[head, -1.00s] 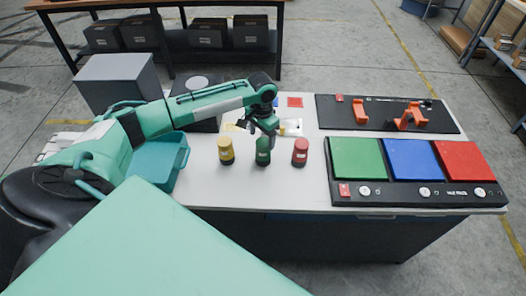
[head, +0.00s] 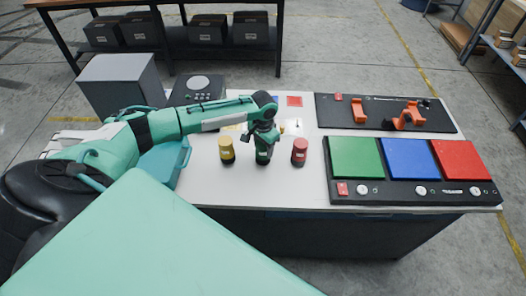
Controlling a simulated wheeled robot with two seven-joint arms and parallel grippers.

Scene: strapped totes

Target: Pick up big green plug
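The big green plug (head: 263,157) stands upright on the white table, between a yellow plug (head: 227,151) and a red plug (head: 299,152). My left gripper (head: 263,143) points down right over the green plug and hides its top. The fingers appear to be at either side of the plug's upper part. I cannot tell whether they touch it or are shut on it. My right gripper is not in view.
A black panel with green, blue and red squares (head: 408,159) lies at the right of the table (head: 290,187). Behind it, a black board (head: 336,112) carries orange parts. A teal bin (head: 171,163) stands at the left, partly hidden by my arm. The table's front is clear.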

